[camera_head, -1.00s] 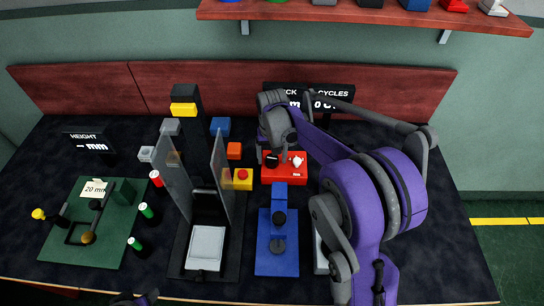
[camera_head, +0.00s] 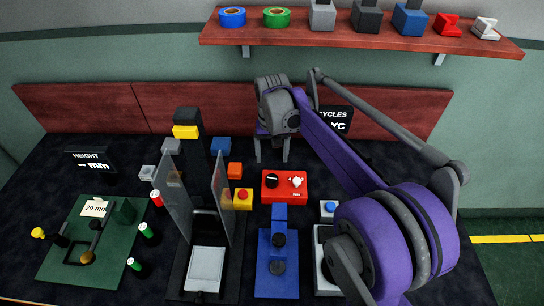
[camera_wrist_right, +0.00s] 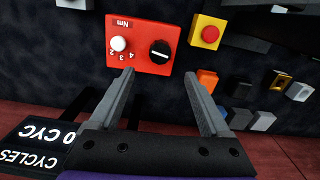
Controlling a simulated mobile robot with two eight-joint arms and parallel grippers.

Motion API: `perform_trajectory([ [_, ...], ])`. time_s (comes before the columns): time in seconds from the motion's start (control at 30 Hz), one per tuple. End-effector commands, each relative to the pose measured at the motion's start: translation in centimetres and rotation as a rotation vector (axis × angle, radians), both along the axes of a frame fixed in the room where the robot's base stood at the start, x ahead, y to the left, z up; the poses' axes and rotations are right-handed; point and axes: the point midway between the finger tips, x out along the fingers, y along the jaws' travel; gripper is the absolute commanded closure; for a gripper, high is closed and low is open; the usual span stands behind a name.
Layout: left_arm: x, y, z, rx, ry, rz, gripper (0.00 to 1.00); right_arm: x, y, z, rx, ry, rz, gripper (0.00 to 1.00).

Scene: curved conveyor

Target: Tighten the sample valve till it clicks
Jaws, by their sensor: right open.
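My right gripper (camera_head: 272,150) is open and empty behind the red box (camera_head: 285,187). Its fingers also show in the right wrist view (camera_wrist_right: 162,78), spread with a gap between them, pointing toward that box. I cannot tell for certain which part is the sample valve. My left gripper is not in view.
A yellow box with a red button (camera_head: 243,195) stands left of the red box. A press with clear side panels (camera_head: 221,190) is further left. A cycles display (camera_head: 335,118) stands behind, partly hidden by my right arm. Small blocks lie near the back.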

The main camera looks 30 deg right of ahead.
Motion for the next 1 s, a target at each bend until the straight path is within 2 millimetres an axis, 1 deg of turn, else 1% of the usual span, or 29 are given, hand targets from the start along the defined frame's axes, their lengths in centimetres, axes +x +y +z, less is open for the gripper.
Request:
perform_trajectory([
  [0.3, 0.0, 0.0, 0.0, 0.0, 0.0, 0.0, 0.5, 0.0, 0.0, 0.0, 0.0, 0.0, 0.005, 0.19],
  [0.37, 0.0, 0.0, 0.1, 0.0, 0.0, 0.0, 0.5, 0.0, 0.0, 0.0, 0.0, 0.0, 0.028, 0.19],
  [0.43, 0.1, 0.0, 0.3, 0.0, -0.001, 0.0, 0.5, 0.0, 0.0, 0.1, 0.0, 0.0, 0.09, 0.19],
  [0.57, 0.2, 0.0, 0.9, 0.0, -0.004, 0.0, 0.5, 0.0, 0.0, 0.3, 0.0, -0.001, 0.306, 0.19],
  [0.7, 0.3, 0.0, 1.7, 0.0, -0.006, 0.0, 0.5, 0.1, 0.0, 0.5, -0.001, -0.001, 0.595, 0.19],
  [0.8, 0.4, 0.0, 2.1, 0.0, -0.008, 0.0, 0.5, 0.1, 0.0, 0.6, -0.001, -0.001, 0.777, 0.19],
  [0.9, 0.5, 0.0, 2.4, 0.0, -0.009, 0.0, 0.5, 0.1, 0.0, 0.7, -0.001, -0.001, 0.916, 0.19],
  [1.0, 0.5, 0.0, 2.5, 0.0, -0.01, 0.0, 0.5, 0.1, 0.0, 0.7, 0.0, 0.0, 1.003, 0.19],
])
